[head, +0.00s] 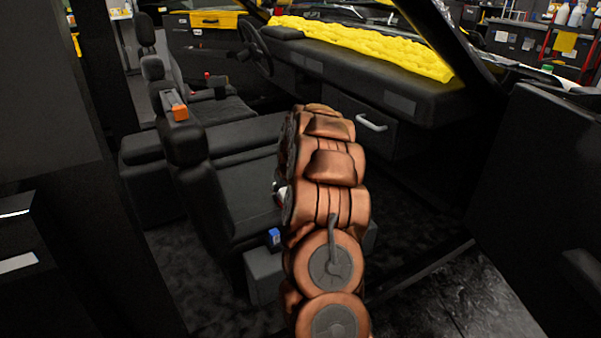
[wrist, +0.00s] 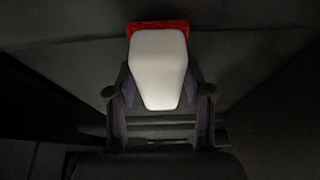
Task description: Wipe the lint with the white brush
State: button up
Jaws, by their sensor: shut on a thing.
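In the wrist view my gripper (wrist: 158,103) is shut on the white brush (wrist: 158,65). The brush has a pale, tapered body between the two fingers, with a red edge (wrist: 158,26) at its far end. A dark grey surface lies beyond the red edge; I cannot tell whether the brush touches it. I cannot make out any lint in either view.
Black car seats (head: 245,190) stand left of and behind my arm. The dashboard (head: 390,85) with a yellow cloth (head: 365,45) on it is beyond. An orange item (head: 179,112) sits on the seat back. A dark door panel (head: 540,190) stands at right.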

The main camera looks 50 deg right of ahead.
jog(key=shift+w+r+p, duration=0.1)
jog(key=shift+r+p, duration=0.7)
jog(key=shift+r, duration=2.6)
